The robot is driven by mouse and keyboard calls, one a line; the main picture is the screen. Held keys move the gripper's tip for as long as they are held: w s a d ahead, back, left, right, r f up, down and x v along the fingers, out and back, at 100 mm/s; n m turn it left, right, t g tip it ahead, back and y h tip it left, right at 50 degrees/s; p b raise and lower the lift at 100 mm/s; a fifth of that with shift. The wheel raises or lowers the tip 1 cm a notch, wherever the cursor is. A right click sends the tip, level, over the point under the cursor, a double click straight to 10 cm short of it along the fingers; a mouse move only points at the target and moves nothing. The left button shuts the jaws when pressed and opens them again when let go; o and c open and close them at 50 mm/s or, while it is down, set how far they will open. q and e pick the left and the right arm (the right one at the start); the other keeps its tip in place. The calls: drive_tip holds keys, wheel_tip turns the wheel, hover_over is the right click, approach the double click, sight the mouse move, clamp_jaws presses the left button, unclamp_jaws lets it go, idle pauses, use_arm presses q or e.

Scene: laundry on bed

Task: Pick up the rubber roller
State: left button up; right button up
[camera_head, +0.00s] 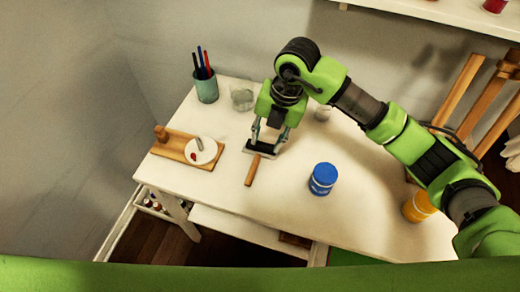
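The rubber roller lies on the white table, with a dark roller head (259,149) and a wooden handle (252,171) pointing toward the front. My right gripper (269,141) points down at the roller head from above and behind. Its two fingers are spread apart, with a gap between them. The fingertips are at or just above the head, and I cannot tell whether they touch it. The gripper partly hides the back of the head. My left gripper is not in view.
On the white table (290,205) stand a blue jar (323,178), a yellow jar (419,206), a pen cup (206,87) and a clear glass (242,96). A wooden board (172,148) with a white dish (201,151) lies left. A wooden easel (480,100) stands right.

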sight(258, 157)
drive_tip(key=f, duration=0.2)
drive_tip(key=shift+a+f, duration=0.3)
drive_tip(key=shift+f, duration=0.1)
drive_tip(key=shift+w+a+f, duration=0.1)
drive_tip(key=shift+w+f, duration=0.1)
drive_tip(key=shift+f, duration=0.35)
drive_tip(key=f, duration=0.1)
drive_tip(key=a+f+p, duration=0.1)
drive_tip(key=f, duration=0.2)
drive_tip(key=shift+a, duration=0.3)
drive_tip(key=shift+w+f, duration=0.1)
drive_tip(key=shift+f, duration=0.2)
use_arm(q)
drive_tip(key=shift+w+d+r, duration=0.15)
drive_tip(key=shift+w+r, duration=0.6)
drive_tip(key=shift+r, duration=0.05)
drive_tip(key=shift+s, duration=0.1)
use_arm(e)
clamp_jaws()
